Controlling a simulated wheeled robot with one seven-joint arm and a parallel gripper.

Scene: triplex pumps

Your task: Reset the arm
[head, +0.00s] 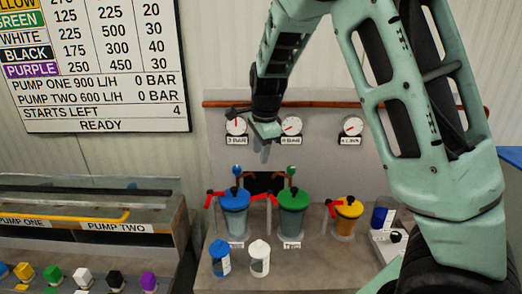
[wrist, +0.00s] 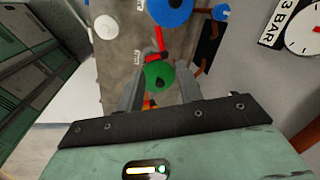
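My arm rises at the right of the head view and bends over to the left. My gripper (head: 265,150) hangs pointing down in front of the pressure gauges, above the bench. In the wrist view my gripper (wrist: 158,90) has its two fingers apart, with nothing held between them. Beyond the fingers is the green-lidded vessel (wrist: 158,74), well below and not touched. The same green-lidded vessel (head: 292,219) stands upright on the bench in the head view.
A blue-lidded vessel (head: 234,222) and a yellow-lidded vessel (head: 347,217) stand beside it, with red handles. Blue-capped (head: 219,259) and white-capped (head: 259,260) bottles stand in front. Gauges (head: 291,126) line the back panel. Coloured knobs (head: 83,278) are at lower left, below a wall board (head: 95,65).

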